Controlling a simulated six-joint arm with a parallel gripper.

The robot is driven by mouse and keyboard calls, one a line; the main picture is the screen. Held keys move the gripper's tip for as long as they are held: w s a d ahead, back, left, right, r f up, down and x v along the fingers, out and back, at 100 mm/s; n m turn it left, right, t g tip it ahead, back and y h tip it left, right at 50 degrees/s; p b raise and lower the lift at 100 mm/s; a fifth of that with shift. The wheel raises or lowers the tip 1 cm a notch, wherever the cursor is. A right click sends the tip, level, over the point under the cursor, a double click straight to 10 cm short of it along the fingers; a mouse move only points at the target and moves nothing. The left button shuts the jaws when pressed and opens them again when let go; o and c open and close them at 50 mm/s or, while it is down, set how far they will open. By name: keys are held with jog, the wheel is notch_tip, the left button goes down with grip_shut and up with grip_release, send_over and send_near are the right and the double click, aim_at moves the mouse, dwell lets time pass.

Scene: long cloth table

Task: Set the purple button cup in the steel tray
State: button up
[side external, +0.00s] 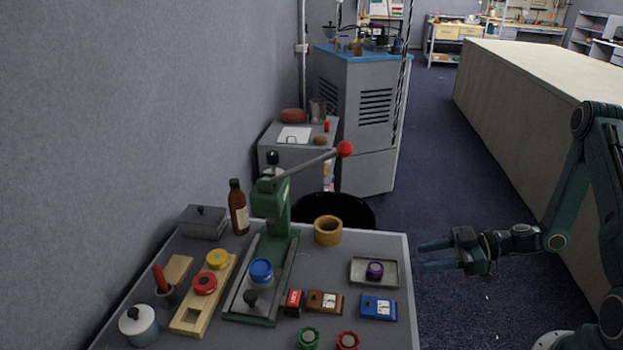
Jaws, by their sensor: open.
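The purple button cup (375,269) is a small dark purple knob-like piece. It sits inside the steel tray (391,279), a shallow grey rectangular tray at the right side of the table. The cup is near the middle of the tray and looks upright. My gripper (424,257) is open and empty, with its two fingers pointing left. In the picture it is just right of the tray, near the table's right edge, and apart from the cup. Its exact height above the table is hard to tell.
A green press (278,212) with a red-knobbed lever stands at the table's middle. A wooden ring (328,230) is behind the tray. A blue box (378,307) and a brown box (325,301) lie in front. A wooden rack (190,317) holds yellow and red pieces at left.

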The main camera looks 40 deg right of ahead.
jog(key=shift+s+d+r, duration=0.15)
jog(key=shift+s+d, duration=0.25)
jog(key=shift+a+r, duration=0.1)
dwell(0.4)
jog(key=s+a+r+m+g+h, duration=0.1)
jog(key=s+a+r+g+h, duration=0.2)
jog(key=r, duration=0.5)
jog(key=s+a+r+m+g+h, duration=0.1)
jog(key=a+r+g+h, duration=0.3)
jog(key=r, duration=0.3)
jog(key=s+a+r+m+t+h, duration=0.1)
jog(key=s+r+m+t+h, duration=0.2)
jog(key=s+r+m, duration=0.5)
jog(key=shift+s+r+h, duration=0.5)
jog(key=shift+s+r, duration=1.3)
jog(key=shift+r, duration=0.4)
jog(key=shift+a, duration=0.1)
